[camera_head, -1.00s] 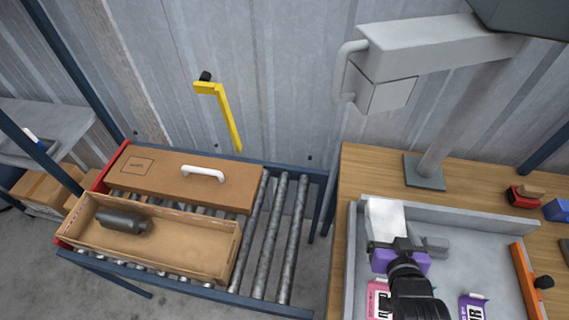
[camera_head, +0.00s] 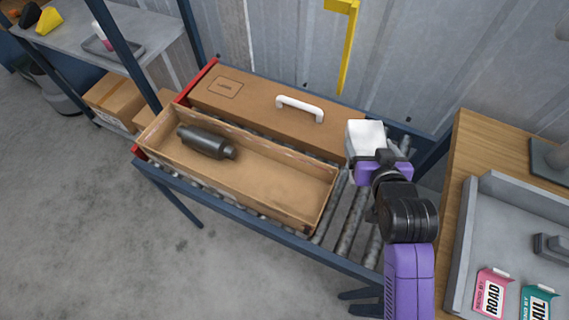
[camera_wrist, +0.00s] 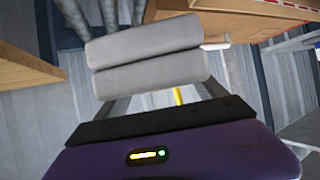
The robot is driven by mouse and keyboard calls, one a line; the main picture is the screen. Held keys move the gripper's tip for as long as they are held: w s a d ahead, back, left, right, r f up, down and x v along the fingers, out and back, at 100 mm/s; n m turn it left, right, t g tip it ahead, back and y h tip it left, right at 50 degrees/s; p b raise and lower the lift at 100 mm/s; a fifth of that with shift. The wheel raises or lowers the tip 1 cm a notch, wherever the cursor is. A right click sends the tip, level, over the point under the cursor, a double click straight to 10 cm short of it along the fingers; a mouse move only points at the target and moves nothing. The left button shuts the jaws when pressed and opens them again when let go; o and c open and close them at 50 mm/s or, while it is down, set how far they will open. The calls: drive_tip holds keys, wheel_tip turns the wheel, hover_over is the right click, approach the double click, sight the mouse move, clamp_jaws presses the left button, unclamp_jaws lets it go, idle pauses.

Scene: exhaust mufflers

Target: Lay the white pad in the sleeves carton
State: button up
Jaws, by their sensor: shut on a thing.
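My gripper (camera_head: 372,160) is shut on the white pad (camera_head: 366,135), which it holds up above the right end of the roller conveyor. The open carton (camera_head: 262,190) lies left of the gripper on the rollers. A dark muffler (camera_head: 205,142) lies in its left end, and its right part is bare. I cannot read a label that marks it as the sleeves carton.
A closed carton lid or box (camera_head: 245,105) with a white handle (camera_head: 300,107) lies behind the open carton. A grey tray (camera_head: 480,235) with pink (camera_head: 492,292) and teal (camera_head: 538,303) packets is on the wooden table at right. A yellow bracket (camera_head: 347,45) hangs at the wall.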

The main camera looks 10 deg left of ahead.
drive_tip(key=w+a+r+n+y+b, duration=0.1)
drive_tip(key=w+a+r+n+y, duration=0.25)
drive_tip(key=a, duration=0.45)
drive_tip(key=s+a+r+n+g+y, duration=0.3)
drive_tip(key=s+a+n+g, duration=0.1)
drive_tip(key=a+n, duration=0.15)
drive_tip(key=s+a+r+n+g+y, duration=0.3)
drive_tip(key=s+a+n+g+y, duration=0.1)
drive_tip(key=a, duration=0.3)
drive_tip(key=shift+s+f, duration=0.15)
drive_tip(key=shift+f, duration=3.2)
drive_tip(key=shift+s+f, duration=0.2)
drive_tip(key=shift+f, duration=3.15)
drive_tip(key=shift+s+f, duration=0.15)
drive_tip(key=shift+f, duration=3.2)
drive_tip(key=shift+f+b, duration=0.4)
drive_tip(key=shift+b, duration=0.25)
drive_tip(key=shift+f+b, duration=0.25)
drive_tip(key=shift+b, duration=0.05)
